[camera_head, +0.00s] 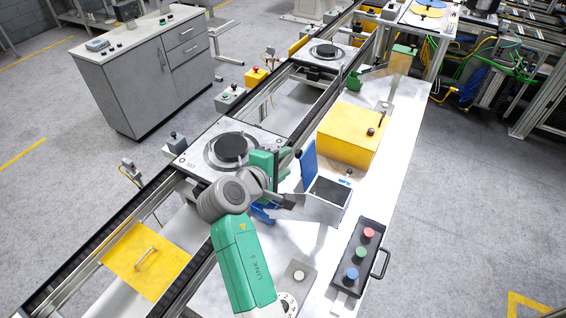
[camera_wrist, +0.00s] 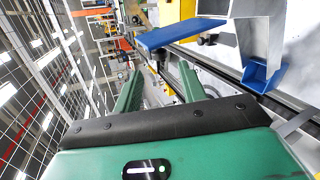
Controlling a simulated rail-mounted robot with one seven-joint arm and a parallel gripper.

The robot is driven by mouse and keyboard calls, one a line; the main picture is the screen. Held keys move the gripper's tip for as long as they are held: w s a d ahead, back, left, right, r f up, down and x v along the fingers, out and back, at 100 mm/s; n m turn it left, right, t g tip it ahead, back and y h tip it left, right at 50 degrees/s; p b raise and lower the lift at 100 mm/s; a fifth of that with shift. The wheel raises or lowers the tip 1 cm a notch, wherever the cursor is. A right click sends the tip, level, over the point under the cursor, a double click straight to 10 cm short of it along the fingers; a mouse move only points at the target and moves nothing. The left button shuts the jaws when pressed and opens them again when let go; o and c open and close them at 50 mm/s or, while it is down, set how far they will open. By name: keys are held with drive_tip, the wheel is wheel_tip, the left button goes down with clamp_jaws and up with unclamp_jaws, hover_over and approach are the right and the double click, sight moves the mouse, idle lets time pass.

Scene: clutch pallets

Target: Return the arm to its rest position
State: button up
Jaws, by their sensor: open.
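My arm (camera_head: 243,262) reaches up from the bottom of the head view, with its wrist bent beside the conveyor. My gripper (camera_head: 268,162) is at the right edge of the near pallet, partly hidden by its own wrist. In the wrist view my gripper (camera_wrist: 160,84) shows two green fingers spread apart with nothing between them. The near pallet (camera_head: 191,160) carries a dark round clutch part (camera_head: 231,148). I cannot tell whether the gripper touches the pallet.
Right of the gripper stands a white box with a blue flap (camera_head: 308,165), close to it; the flap also shows in the wrist view (camera_wrist: 180,34). A yellow box (camera_head: 347,135) and button panel (camera_head: 360,258) stand on the white table (camera_head: 398,170). A second pallet (camera_head: 345,60) lies farther along.

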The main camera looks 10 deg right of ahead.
drive_tip(key=shift+r, duration=0.15)
idle(0.3)
drive_tip(key=s+a+r+m+t+y+p, duration=0.2)
drive_tip(key=s+a+r+m+t, duration=0.15)
drive_tip(key=r, duration=0.75)
drive_tip(key=s+a+r+m+t+y+p, duration=0.1)
drive_tip(key=s+a+r+m+t+y, duration=0.2)
drive_tip(key=r, duration=0.8)
drive_tip(key=s+a+r+m+t+y+p, duration=0.2)
drive_tip(key=s+r+t, duration=0.6)
drive_tip(key=s+r, duration=1.2)
wheel_tip(320, 180, up, 2)
drive_tip(key=m+y, duration=0.2)
drive_tip(key=m, duration=0.1)
drive_tip(key=shift+s+a+y, duration=0.3)
drive_tip(key=shift+s, duration=0.05)
drive_tip(key=shift+t, duration=0.25)
